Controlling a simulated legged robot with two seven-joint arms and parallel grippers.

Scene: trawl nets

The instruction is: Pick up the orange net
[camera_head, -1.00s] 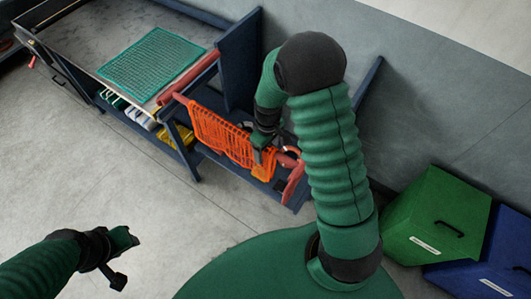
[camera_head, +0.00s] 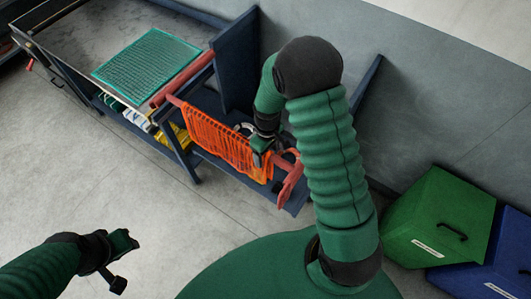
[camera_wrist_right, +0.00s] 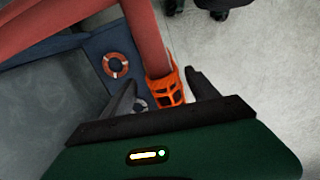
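The orange net (camera_head: 220,140) hangs over a red bar on the dark blue rack in the head view. Its end also shows wrapped around the red bar in the right wrist view (camera_wrist_right: 166,88). My right gripper (camera_head: 262,158) is at the net's right end. In the right wrist view, my right gripper's fingers (camera_wrist_right: 162,92) are apart, with the net's end and the bar between and beyond them. Contact cannot be told. My left gripper (camera_head: 120,262) is empty above the floor at lower left, its fingers apart.
A green mesh mat (camera_head: 147,55) lies on the grey table (camera_head: 85,35) at upper left. A red-and-white ring (camera_wrist_right: 116,65) lies beside the bar. Green (camera_head: 440,215) and blue (camera_head: 500,255) boxes stand at right. The floor (camera_head: 120,180) before the rack is clear.

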